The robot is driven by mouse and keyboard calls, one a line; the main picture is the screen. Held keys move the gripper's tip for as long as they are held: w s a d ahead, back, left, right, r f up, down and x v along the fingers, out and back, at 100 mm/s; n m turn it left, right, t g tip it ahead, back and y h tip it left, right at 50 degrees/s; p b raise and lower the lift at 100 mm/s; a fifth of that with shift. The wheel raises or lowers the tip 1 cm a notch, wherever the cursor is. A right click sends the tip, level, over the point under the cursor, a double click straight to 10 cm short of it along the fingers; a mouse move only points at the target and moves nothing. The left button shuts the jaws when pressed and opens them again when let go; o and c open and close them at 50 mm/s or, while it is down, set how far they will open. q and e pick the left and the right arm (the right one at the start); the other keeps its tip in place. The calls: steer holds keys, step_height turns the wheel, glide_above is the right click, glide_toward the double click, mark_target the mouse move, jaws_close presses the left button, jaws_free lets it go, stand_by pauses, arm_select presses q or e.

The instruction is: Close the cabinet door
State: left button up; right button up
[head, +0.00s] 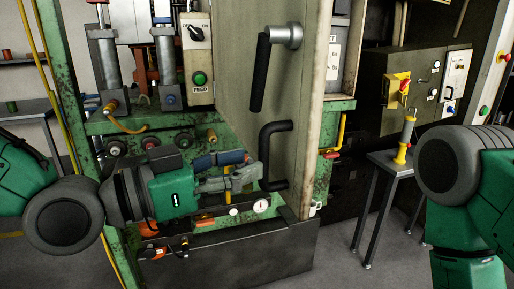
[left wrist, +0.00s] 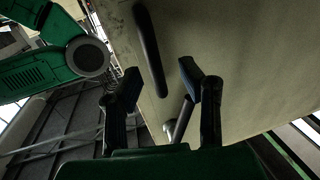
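The cabinet door (head: 293,105) is a worn beige panel that stands swung open toward me in the head view. It has an upper black lever handle (head: 260,75) on a silver mount and a lower black U-shaped handle (head: 272,150). My left gripper (head: 246,168) is beside the lower handle; whether it touches cannot be told. In the left wrist view the two blue-tipped fingers of the gripper (left wrist: 159,82) are spread apart with nothing clearly held. The door's face (left wrist: 235,65) and a black handle bar (left wrist: 149,48) show beyond them. My right gripper is out of view.
A green cabinet frame (head: 137,124) with a FEED switch box (head: 198,70) stands left of the door. Floor between the cabinet and table is clear.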

mark_target(260, 159)
arm_select(q)
steer(key=x, duration=0.4)
steer(key=shift+s+d, duration=0.15)
steer(key=shift+s, duration=0.15)
steer(key=shift+d, duration=0.3)
steer(key=shift+a, duration=0.4)
steer(key=shift+c, duration=0.3)
steer(key=shift+a, duration=0.2)
steer(key=c, duration=0.7)
steer(key=shift+s+a+r, duration=0.1)
steer(key=shift+a, duration=0.1)
jaws_close()
steer(key=shift+d, duration=0.1)
